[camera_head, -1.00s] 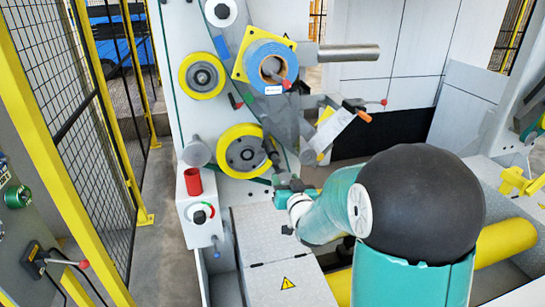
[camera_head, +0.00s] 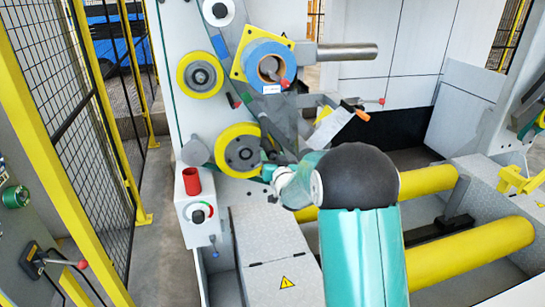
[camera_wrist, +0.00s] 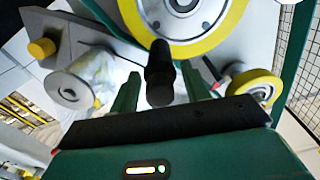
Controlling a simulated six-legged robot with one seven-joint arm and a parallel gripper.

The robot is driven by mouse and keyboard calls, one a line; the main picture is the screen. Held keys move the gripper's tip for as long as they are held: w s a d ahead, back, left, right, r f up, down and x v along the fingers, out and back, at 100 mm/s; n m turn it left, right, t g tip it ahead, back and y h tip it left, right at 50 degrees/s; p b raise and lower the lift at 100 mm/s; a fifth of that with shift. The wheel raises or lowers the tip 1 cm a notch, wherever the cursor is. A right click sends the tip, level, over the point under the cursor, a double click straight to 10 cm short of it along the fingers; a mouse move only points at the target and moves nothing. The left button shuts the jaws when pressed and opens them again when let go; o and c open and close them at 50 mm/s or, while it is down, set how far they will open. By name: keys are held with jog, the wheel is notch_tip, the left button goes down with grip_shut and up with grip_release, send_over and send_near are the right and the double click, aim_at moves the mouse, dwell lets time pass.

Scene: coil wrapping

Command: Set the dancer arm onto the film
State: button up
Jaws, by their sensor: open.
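A large yellow-rimmed roller (camera_head: 240,150) sits on the front of the white machine panel; its rim fills the top of the wrist view (camera_wrist: 128,14). A black handle (camera_wrist: 160,72), which I take to be the dancer arm's grip, points toward my wrist camera. My gripper (camera_wrist: 160,90) is open, with one green finger on each side of this handle; I cannot tell if either touches it. In the head view my gripper (camera_head: 268,172) is small beside the roller, partly hidden by my arm. A greyish film-like band (camera_head: 283,122) hangs below the blue film roll (camera_head: 258,52).
A smaller yellow roller (camera_head: 200,75) is at upper left. A red cylinder (camera_head: 191,181) stands on a white control box (camera_head: 196,225) left of my gripper. Yellow fencing (camera_head: 100,140) runs along the left.

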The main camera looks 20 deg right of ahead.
jog(key=shift+w, duration=0.5)
grip_shut()
